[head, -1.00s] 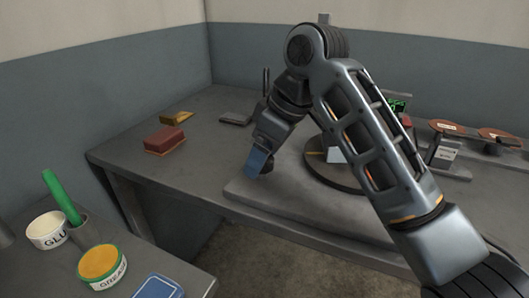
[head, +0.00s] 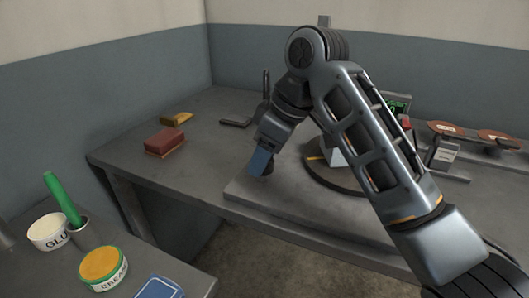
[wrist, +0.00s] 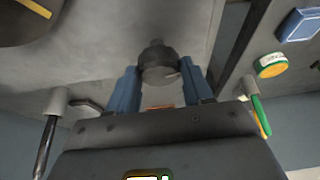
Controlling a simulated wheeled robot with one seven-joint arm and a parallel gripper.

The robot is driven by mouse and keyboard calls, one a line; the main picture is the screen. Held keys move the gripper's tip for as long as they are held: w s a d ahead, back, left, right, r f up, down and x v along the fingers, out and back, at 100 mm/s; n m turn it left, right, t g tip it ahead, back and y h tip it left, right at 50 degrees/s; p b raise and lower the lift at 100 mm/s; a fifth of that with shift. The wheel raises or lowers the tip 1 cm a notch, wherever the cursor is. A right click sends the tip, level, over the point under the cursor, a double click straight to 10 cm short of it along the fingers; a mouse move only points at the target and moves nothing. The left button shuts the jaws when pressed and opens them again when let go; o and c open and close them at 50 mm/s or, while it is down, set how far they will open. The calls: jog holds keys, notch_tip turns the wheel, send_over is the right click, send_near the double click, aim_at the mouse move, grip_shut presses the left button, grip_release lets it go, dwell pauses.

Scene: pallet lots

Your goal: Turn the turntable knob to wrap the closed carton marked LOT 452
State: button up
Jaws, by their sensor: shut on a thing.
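My gripper (head: 262,160) has blue fingers and points down at the left end of a raised grey slab (head: 300,208). In the wrist view the fingers are shut on a dark round knob (wrist: 158,64), one on each side. The knob shows only in part in the head view (head: 268,168). The dark round turntable (head: 325,176), with an orange stripe, is right of the gripper, and its edge shows in the wrist view (wrist: 22,28). A pale piece (head: 333,152) shows on it, mostly hidden behind my arm. I cannot read a LOT mark.
A red block (head: 165,141) and a yellow piece (head: 177,118) lie on the bench at left. A green-lit display (head: 399,105) and a stand with brown discs (head: 453,131) are at right. Glue (head: 47,232) and grease (head: 103,270) tubs stand on the near table.

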jog(key=n+p, duration=0.1)
jog(key=n+g+p, duration=0.1)
jog(key=shift+r+n, duration=0.25)
jog(key=shift+n, duration=0.15)
jog(key=n+g+p, duration=0.1)
jog(key=n+p, duration=0.1)
jog(key=shift+w+n, duration=0.15)
jog(key=shift+n, duration=0.15)
jog(key=n+g, duration=0.1)
jog(key=n, duration=0.2)
jog(key=n+g+h+p, duration=0.1)
jog(key=n, duration=0.2)
jog(key=shift+w+a+f, duration=0.1)
jog(key=shift+f, duration=0.05)
jog(key=n+g+h+p, duration=0.1)
jog(key=n, duration=0.2)
jog(key=n+h+p, duration=0.1)
jog(key=n+p, duration=0.1)
jog(key=n, duration=0.1)
jog(key=shift+w+a+n+g, duration=0.1)
jog(key=shift+n+g, duration=0.3)
jog(key=n+h+p, duration=0.1)
jog(key=n+h, duration=0.1)
jog(key=n, duration=0.4)
jog(key=shift+a+p, duration=0.1)
jog(key=shift+p, duration=0.3)
jog(key=shift+f, duration=0.1)
jog(key=o, duration=1)
jog(key=shift+o, duration=0.2)
